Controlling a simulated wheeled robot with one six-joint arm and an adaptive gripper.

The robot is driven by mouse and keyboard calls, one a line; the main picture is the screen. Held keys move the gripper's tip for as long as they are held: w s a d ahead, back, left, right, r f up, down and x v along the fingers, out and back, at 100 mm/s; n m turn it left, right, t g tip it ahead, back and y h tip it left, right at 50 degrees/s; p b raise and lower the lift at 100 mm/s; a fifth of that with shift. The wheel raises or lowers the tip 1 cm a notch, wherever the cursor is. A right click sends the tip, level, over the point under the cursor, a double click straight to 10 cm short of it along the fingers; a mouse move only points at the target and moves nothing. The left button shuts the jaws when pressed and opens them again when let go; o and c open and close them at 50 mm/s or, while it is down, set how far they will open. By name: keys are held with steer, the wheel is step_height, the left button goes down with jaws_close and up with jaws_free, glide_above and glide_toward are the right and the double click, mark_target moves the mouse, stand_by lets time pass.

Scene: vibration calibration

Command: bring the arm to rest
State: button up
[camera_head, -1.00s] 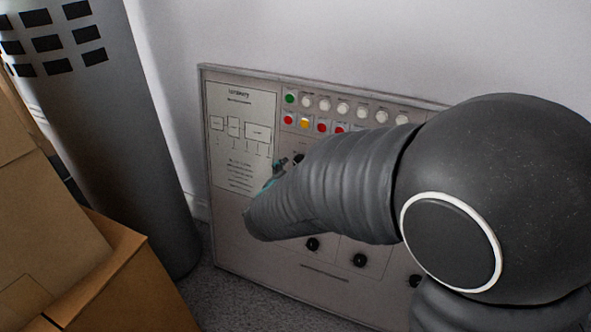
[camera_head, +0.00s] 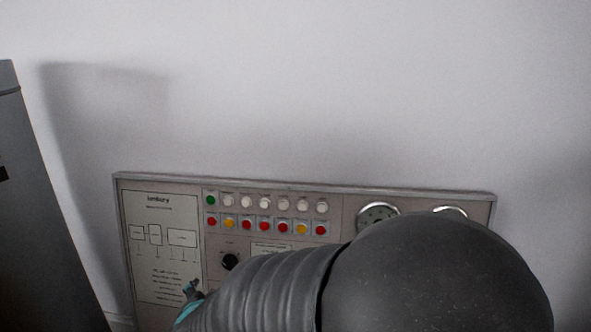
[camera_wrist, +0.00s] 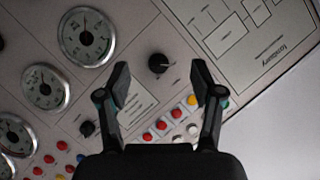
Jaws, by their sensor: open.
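My gripper (camera_wrist: 160,90) is open and empty in the wrist view, its two dark fingers spread in front of the control panel (camera_wrist: 182,72). A black knob (camera_wrist: 159,64) shows between the fingertips, and a pale label lies beside the left finger. I cannot tell how far the fingers are from the panel. In the head view my arm (camera_head: 430,275) covers the lower right of the panel (camera_head: 225,310). Only a small teal and dark bit of my gripper end shows there, at the lower left of the arm.
The panel carries rows of coloured buttons (camera_head: 264,226), a black knob (camera_head: 230,262) and round gauges (camera_head: 378,217). A grey column-like object (camera_head: 35,200) stands at the left. The white wall (camera_head: 320,90) above the panel is bare.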

steer(key=s+f+n+g+y, duration=0.3)
steer(key=s+n+g, duration=0.45)
steer(key=s, duration=0.35)
steer(key=s+d+r+h, duration=0.2)
steer(key=d+r, duration=0.2)
steer(key=d, duration=0.8)
steer(key=s+d+r+m+t+h, duration=0.1)
steer(key=d+r, duration=0.3)
steer(key=d, duration=0.9)
steer(key=s+d+r+h, duration=0.3)
steer(key=d+r, duration=0.1)
steer(key=d, duration=0.9)
steer(key=shift+s, duration=0.25)
